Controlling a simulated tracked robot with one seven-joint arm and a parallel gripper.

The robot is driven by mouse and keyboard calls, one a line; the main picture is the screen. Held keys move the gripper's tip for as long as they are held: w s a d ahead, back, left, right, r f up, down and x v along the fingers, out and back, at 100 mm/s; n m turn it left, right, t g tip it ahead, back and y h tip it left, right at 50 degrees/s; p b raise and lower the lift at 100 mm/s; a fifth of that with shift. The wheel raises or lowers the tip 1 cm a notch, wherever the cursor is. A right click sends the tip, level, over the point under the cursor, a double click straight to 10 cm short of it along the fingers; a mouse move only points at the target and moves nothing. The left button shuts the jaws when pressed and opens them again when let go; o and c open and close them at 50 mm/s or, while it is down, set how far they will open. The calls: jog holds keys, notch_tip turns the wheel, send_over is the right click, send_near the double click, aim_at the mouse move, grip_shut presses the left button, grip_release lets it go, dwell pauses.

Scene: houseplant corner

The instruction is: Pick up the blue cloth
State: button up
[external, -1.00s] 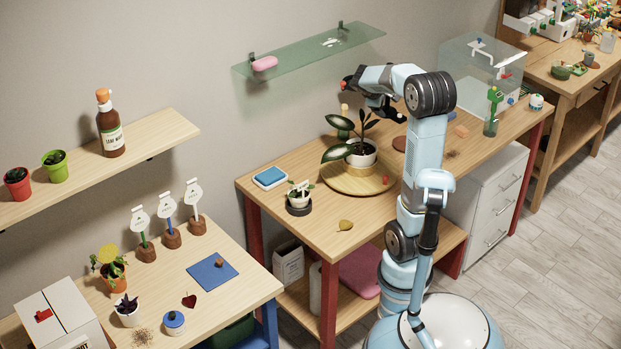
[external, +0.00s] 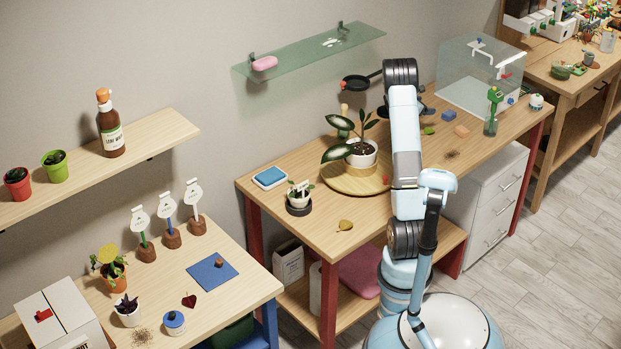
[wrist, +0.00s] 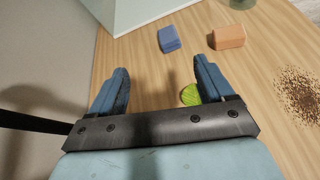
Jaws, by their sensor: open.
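The blue cloth (external: 448,115) is a small folded block lying on the long table, right of my arm. In the wrist view the blue cloth (wrist: 169,38) lies beyond my fingertips, ahead of the gap between them. My gripper (wrist: 160,75) is open and empty, with two blue fingers spread above the table. It is apart from the cloth. In the external view my gripper is mostly hidden behind my arm.
An orange block (wrist: 228,37) lies right of the cloth. A green item (wrist: 190,95) lies near my right finger, partly hidden. A clear-walled case (external: 480,75) stands behind the cloth. A potted plant (external: 362,155) stands left of my arm. Dark crumbs (wrist: 298,92) lie at the right.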

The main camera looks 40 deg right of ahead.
aim_at(448, 113)
jog(key=d+f, duration=0.1)
jog(key=f, duration=0.1)
jog(key=d+f+n, duration=0.1)
jog(key=d+f, duration=0.1)
jog(key=d+f+n, duration=0.1)
jog(key=d, duration=0.1)
jog(key=shift+s+d+f, duration=0.1)
jog(key=shift+s+f, duration=0.3)
jog(key=shift+n, duration=0.3)
jog(key=x, duration=1.3)
jog(key=shift+s+d, duration=0.1)
jog(key=shift+d, duration=0.35)
jog(key=shift+c, duration=0.3)
jog(key=c, duration=1)
jog(key=shift+r, duration=0.2)
